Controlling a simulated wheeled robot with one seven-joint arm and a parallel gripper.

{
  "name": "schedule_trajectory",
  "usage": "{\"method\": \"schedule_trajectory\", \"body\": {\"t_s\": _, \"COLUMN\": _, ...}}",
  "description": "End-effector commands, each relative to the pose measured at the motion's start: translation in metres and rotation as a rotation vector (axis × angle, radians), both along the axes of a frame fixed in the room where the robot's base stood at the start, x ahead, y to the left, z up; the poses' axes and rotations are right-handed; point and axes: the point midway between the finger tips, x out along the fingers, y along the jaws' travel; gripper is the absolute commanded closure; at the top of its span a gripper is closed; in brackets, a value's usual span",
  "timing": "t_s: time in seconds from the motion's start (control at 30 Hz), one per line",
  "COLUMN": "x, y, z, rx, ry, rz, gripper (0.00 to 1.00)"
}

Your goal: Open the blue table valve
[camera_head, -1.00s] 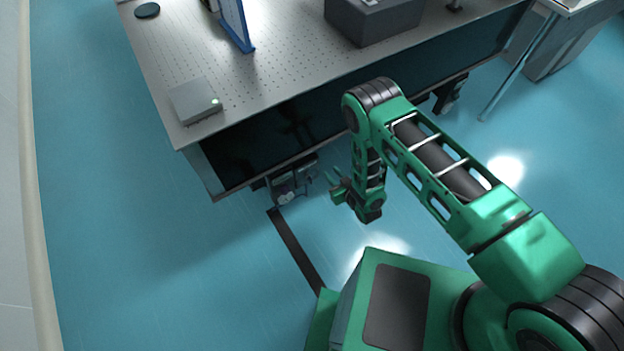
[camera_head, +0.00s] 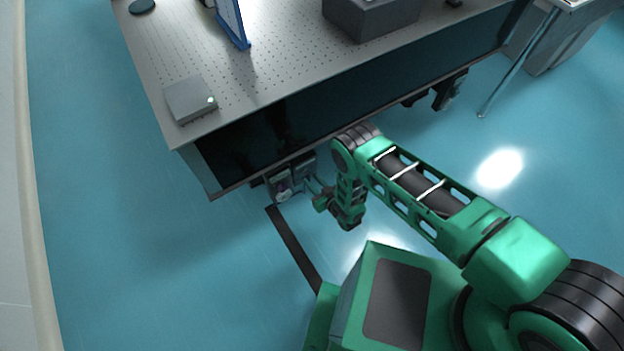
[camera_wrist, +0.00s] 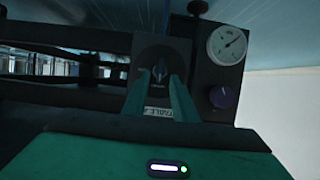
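A dark valve panel (camera_wrist: 160,50) fills the middle of the wrist view. On it is a small bluish valve handle (camera_wrist: 160,68), roughly upright, with a partly hidden white label (camera_wrist: 157,111) below. My gripper (camera_wrist: 160,78) has its two green fingers apart, one on each side of the handle in the picture. The handle shows in the gap; I cannot tell whether the fingers touch it. In the head view my gripper (camera_head: 316,188) is just right of the valve unit (camera_head: 284,186) under the table's near edge. The handle is too small to tell there.
A round white gauge (camera_wrist: 227,45) and a purple-blue knob (camera_wrist: 223,97) sit right of the handle. Dark horizontal bars (camera_wrist: 70,65) run at left. The optical table (camera_head: 270,80) overhangs the valve unit. Blue floor (camera_head: 130,250) is clear at left.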

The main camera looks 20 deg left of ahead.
Motion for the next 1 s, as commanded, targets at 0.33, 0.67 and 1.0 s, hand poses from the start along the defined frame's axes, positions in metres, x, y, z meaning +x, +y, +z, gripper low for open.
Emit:
{"method": "schedule_trajectory", "body": {"t_s": 0.33, "x": 0.012, "y": 0.014, "z": -0.008, "rx": -0.001, "ry": 0.0, "rz": 0.0, "gripper": 0.75}}
{"method": "schedule_trajectory", "body": {"t_s": 0.67, "x": 0.012, "y": 0.014, "z": -0.008, "rx": -0.001, "ry": 0.0, "rz": 0.0, "gripper": 1.0}}
{"method": "schedule_trajectory", "body": {"t_s": 1.0, "x": 0.012, "y": 0.013, "z": -0.008, "rx": 0.011, "ry": 0.015, "rz": 0.001, "gripper": 1.0}}
